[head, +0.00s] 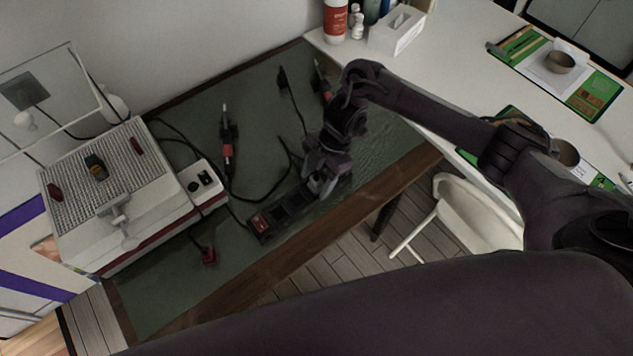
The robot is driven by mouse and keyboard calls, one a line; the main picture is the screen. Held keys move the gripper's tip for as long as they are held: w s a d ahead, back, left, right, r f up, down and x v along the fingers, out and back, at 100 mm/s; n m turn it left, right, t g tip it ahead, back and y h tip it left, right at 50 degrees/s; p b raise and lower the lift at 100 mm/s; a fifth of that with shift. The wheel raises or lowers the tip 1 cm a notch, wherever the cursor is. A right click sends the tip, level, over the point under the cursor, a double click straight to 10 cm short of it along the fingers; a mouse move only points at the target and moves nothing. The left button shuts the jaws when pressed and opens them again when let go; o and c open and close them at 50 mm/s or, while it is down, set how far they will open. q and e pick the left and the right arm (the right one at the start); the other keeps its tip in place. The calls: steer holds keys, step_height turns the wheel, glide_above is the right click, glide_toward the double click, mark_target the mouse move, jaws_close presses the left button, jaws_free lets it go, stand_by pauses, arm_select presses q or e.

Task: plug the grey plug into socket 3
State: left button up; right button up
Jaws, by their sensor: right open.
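A dark power strip (279,214) with a red switch at its left end lies near the front edge of the green mat. My right gripper (321,190) reaches down over the strip's right end and is open. Its fingers and wrist hide that end of the strip, so I cannot make out socket 3 or its number. I cannot pick out the grey plug for certain; a light grey patch shows between the fingers, but I cannot tell whether it is the plug. My left gripper is not in view.
A red plug (208,256) and a black plug (282,77) lie on the green mat (160,300). Black cables and a soldering iron (227,150) lie behind the strip. A white machine (120,195) stands at left. A white chair (470,212) is at right.

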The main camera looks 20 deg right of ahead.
mark_target(316, 179)
stand_by(0.3)
steer(key=c, duration=1.1)
step_height(316, 179, up, 20)
steer(key=p, duration=0.2)
steer(key=shift+p, duration=0.4)
steer(key=shift+f, duration=0.1)
